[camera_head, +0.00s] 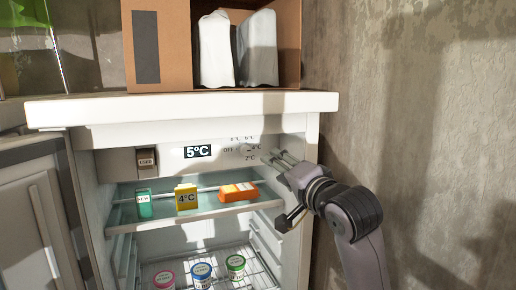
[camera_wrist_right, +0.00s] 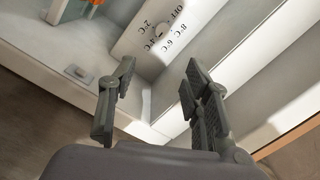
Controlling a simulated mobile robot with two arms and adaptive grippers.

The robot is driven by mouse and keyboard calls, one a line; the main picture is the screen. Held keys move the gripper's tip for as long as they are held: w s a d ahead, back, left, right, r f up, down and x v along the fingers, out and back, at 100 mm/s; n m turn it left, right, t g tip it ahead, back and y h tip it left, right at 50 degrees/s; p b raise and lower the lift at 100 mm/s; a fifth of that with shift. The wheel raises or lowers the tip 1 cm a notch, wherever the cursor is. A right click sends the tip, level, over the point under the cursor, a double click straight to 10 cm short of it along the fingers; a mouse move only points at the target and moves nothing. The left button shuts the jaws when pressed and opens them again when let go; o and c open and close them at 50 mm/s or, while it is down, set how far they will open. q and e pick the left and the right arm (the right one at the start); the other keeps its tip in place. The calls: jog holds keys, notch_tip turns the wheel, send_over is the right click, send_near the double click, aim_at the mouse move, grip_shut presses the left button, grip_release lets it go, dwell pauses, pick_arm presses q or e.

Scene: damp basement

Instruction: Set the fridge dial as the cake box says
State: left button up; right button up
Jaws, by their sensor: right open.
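The open fridge (camera_head: 310,135) has a control panel along the top of its inside. The dial (camera_head: 247,149) is at the panel's right end, ringed by OFF, 8, 6, 4 and 2 °C marks; its knob and pointer are too small to read surely. A display (camera_head: 198,151) reads 5°C. A yellow box (camera_head: 186,198) marked 4°C stands on the upper shelf; I cannot tell whether it is the cake box. My right gripper (camera_head: 277,160) is open and empty, just right of the dial. In the wrist view its fingers (camera_wrist_right: 160,68) stand apart below the dial marks (camera_wrist_right: 163,32). My left gripper is out of view.
Several lidded tubs (camera_head: 202,272) stand lower. A small brown box (camera_head: 146,162) is at upper left. A cardboard box (camera_head: 160,50) sits on the fridge top. A wall (camera_head: 440,110) borders the right.

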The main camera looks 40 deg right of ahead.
aim_at(246, 151)
jog(key=w+p, duration=0.2)
jog(key=w, duration=0.3)
jog(key=w+d+p, duration=0.1)
jog(key=w+p, duration=0.1)
jog(key=w, duration=0.3)
jog(key=w+d+p, duration=0.1)
jog(key=w+p, duration=0.1)
jog(key=w, duration=0.3)
jog(key=shift+w+r+p, duration=0.15)
jog(key=shift+r+p, duration=0.05)
jog(key=shift+p, duration=0.1)
jog(key=shift+w+d+f, duration=0.2)
jog(key=shift+w, duration=0.6)
grip_shut()
